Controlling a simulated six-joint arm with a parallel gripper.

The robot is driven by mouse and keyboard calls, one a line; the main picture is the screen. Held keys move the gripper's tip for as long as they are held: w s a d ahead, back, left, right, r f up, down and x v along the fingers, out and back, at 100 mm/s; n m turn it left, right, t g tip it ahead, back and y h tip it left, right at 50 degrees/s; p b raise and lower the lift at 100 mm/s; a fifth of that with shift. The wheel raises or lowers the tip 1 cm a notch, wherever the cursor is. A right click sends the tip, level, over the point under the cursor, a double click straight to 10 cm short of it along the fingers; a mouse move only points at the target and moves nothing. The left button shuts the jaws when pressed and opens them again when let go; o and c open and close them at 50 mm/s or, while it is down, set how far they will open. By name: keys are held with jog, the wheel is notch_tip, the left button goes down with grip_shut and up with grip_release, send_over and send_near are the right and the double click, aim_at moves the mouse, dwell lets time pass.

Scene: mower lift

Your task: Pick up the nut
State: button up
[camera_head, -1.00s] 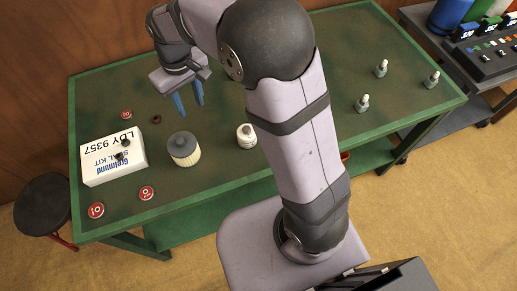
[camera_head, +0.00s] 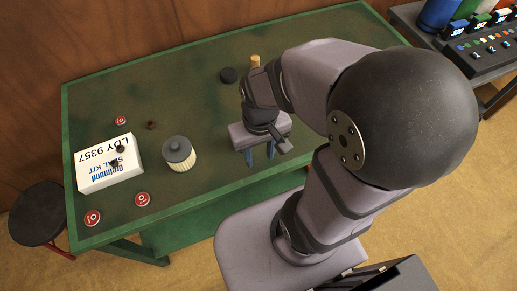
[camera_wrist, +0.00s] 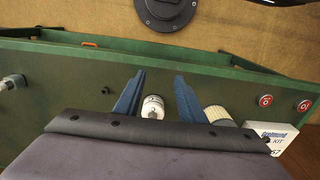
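A small brown ring-like piece (camera_head: 151,125), which looks like the nut, lies on the green table to the right of the white seal kit box. My gripper (camera_head: 260,155) is well to the right of it, over the front part of the table. In the wrist view my gripper (camera_wrist: 159,75) is open, its two blue fingers apart. A white bottle (camera_wrist: 152,107) shows between the fingers; I cannot tell how far below them it is. A tiny dark piece (camera_wrist: 105,90) lies left of the fingers in the wrist view; it is too small to identify.
The white seal kit box (camera_head: 105,177) holds small dark pieces on top. A ribbed filter (camera_head: 179,154) stands between the box and my gripper. Several red round discs (camera_head: 142,199) lie near the box. A black disc (camera_head: 229,75) and a yellowish cylinder (camera_head: 255,61) are at the back.

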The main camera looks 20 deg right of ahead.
jog(key=shift+o, duration=0.3)
jog(key=m+b, duration=0.4)
jog(key=b, duration=0.7)
send_near(283, 160)
jog(key=shift+g, duration=0.3)
jog(key=f, duration=0.5)
jog(key=shift+w+f, duration=0.1)
jog(key=shift+w, duration=0.1)
jog(key=w+d, duration=0.1)
jog(key=w, duration=0.1)
jog(key=w+d+r, duration=0.1)
jog(key=w+d, duration=0.1)
jog(key=w+d+r, duration=0.1)
jog(key=w, duration=0.1)
jog(key=shift+d, duration=0.3)
jog(key=r+n, duration=0.1)
jog(key=w+r+n, duration=0.1)
jog(key=r, duration=0.1)
jog(key=w+r+n, duration=0.1)
jog(key=shift+w+d+r+t, duration=0.15)
jog(key=shift+d+t, duration=0.25)
jog(key=shift+s+a+n, duration=0.1)
jog(key=shift+s+n, duration=0.1)
jog(key=shift+n, duration=0.2)
jog(key=shift+f+p, duration=0.35)
jog(key=shift+f, duration=3.4)
